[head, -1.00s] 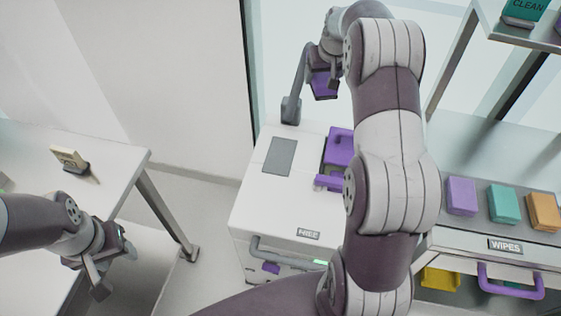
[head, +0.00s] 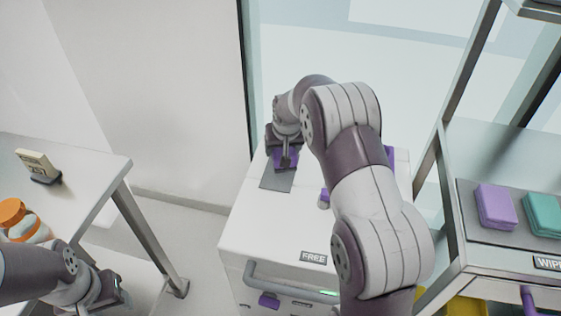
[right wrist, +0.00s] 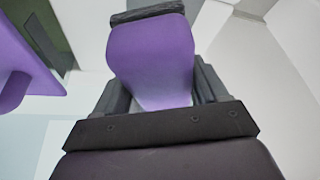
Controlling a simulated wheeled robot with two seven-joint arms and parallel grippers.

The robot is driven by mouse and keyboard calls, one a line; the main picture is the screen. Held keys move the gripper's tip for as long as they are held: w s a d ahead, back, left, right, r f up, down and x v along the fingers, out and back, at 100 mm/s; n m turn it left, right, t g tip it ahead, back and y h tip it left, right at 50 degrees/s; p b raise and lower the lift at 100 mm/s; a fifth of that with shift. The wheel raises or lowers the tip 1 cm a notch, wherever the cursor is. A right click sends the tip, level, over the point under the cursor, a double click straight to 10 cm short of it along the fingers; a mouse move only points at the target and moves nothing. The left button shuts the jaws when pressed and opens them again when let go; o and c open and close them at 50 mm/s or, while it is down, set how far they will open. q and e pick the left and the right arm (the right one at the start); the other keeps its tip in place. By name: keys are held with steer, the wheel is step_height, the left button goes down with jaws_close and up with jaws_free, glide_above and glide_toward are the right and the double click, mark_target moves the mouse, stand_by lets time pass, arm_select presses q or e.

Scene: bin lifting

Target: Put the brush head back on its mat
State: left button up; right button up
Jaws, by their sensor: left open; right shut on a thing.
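The brush head (right wrist: 150,60) is a purple block with a dark strip along its far edge. My right gripper (head: 286,158) is shut on it. In the head view only bits of its purple show around the fingers, at the mat's far part. The mat (head: 277,182) is a dark grey rectangle on the white cart top (head: 262,215); its far part is hidden by the gripper. I cannot tell whether the brush head touches the mat. My left gripper (head: 112,288) is open and empty, low at the left, far from the cart.
A purple fixture (head: 388,155) on the cart is mostly behind my right arm. It shows at the left of the right wrist view (right wrist: 25,75). A table (head: 100,165) with a small cream device (head: 38,163) stands at left. A shelf unit with purple (head: 496,206) and teal (head: 543,212) packs stands right.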

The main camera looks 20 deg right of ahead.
steer(key=shift+a+f, duration=0.3)
steer(key=shift+f, duration=1.95)
steer(key=o, duration=0.9)
steer(key=shift+f, duration=0.1)
steer(key=shift+o, duration=0.2)
